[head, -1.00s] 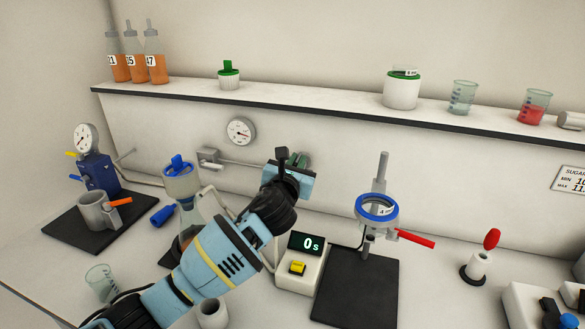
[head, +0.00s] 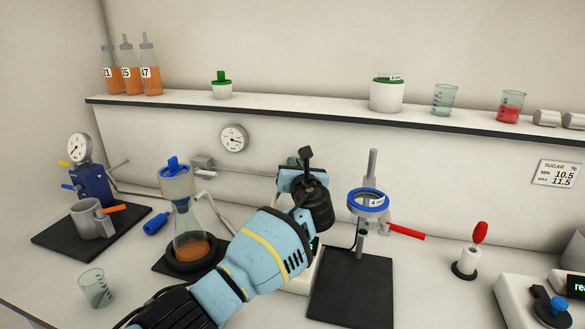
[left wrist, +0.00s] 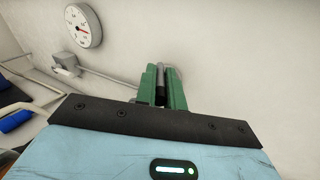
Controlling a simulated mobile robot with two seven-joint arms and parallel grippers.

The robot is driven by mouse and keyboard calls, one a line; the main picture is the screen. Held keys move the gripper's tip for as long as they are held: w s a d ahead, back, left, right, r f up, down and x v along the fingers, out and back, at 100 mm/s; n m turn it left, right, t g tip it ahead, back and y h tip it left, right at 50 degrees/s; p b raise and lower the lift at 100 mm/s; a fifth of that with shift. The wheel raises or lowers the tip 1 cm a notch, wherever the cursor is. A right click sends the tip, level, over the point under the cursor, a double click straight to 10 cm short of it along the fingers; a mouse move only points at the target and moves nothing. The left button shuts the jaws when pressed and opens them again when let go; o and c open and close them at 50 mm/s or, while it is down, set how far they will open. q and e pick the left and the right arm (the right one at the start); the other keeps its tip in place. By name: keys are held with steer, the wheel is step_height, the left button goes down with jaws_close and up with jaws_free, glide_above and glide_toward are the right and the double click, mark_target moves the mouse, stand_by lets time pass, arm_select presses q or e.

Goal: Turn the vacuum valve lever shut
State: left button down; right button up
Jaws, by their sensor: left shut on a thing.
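My left gripper (head: 296,163) is up at the back wall, near the right end of the grey vacuum pipe (head: 250,170). In the left wrist view its green fingers (left wrist: 163,88) are closed around a slim grey rod (left wrist: 169,80), which looks like the valve lever. The valve body and most of the lever are hidden behind my gripper, so I cannot tell the lever's angle. A round vacuum gauge (head: 234,138) hangs on the wall to the left and also shows in the left wrist view (left wrist: 82,25). My right gripper is not in view.
A flask with orange liquid (head: 192,247) stands left of my arm. A stand with a blue ring (head: 368,200) and red handle (head: 406,231) is close on the right. The shelf (head: 300,117) runs above my gripper. A beaker (head: 95,289) stands front left.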

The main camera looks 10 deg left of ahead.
arm_select(q)
steer(key=shift+d+f+n+y, duration=0.1)
steer(key=shift+n+y, duration=0.2)
steer(key=shift+y, duration=0.3)
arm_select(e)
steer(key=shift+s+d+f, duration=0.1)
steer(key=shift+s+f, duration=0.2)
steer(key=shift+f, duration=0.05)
arm_select(q)
steer(key=c, duration=1.5)
jaws_free()
